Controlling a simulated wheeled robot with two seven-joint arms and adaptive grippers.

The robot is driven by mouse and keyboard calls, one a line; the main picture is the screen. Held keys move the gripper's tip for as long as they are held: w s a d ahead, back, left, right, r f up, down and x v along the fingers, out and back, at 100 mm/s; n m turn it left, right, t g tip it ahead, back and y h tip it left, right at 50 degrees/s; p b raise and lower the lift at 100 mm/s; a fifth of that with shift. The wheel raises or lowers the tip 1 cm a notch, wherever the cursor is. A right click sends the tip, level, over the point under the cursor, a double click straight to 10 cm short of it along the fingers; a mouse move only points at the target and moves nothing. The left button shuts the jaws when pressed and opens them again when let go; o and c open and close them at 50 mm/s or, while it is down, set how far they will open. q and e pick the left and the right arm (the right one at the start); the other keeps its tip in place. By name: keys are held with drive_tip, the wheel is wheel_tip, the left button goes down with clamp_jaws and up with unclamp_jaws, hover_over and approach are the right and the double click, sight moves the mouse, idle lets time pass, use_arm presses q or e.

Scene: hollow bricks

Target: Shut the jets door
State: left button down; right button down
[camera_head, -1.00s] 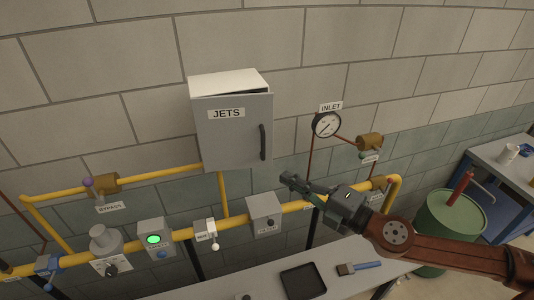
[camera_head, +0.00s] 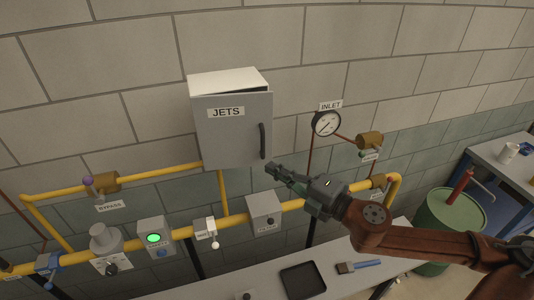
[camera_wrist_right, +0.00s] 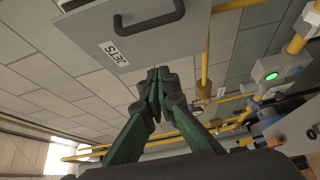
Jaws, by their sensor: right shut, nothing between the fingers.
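The grey jets door (camera_head: 232,138), labelled JETS, is on the front of a white-topped wall cabinet (camera_head: 228,80). A thin dark wedge under the top edge suggests the door stands slightly ajar; its hinge side appears to be the left. Its dark handle (camera_head: 263,141) is near the right edge. My right gripper (camera_head: 270,168) is shut and empty, just below and right of the door's lower right corner. In the right wrist view the shut fingertips (camera_wrist_right: 157,74) point toward the door (camera_wrist_right: 150,38), whose handle (camera_wrist_right: 150,20) shows above. Whether they touch is unclear. My left gripper is not seen.
A yellow pipe (camera_head: 180,235) with boxes and valves runs below the cabinet. A round gauge (camera_head: 326,123) and a brass valve (camera_head: 369,140) are to the right. A bench (camera_head: 225,283) holds a black tray (camera_head: 302,281) and a brush (camera_head: 360,266). A green drum (camera_head: 448,222) stands far right.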

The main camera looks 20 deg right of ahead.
sight(263, 157)
drive_tip(key=w+p, duration=0.1)
drive_tip(key=w, duration=0.2)
drive_tip(key=w+a+p, duration=0.1)
drive_tip(key=w+p, duration=0.1)
drive_tip(key=w, duration=0.1)
drive_tip(key=shift+w+a, duration=0.1)
drive_tip(key=shift+a, duration=0.1)
drive_tip(key=shift+w+d, duration=0.55)
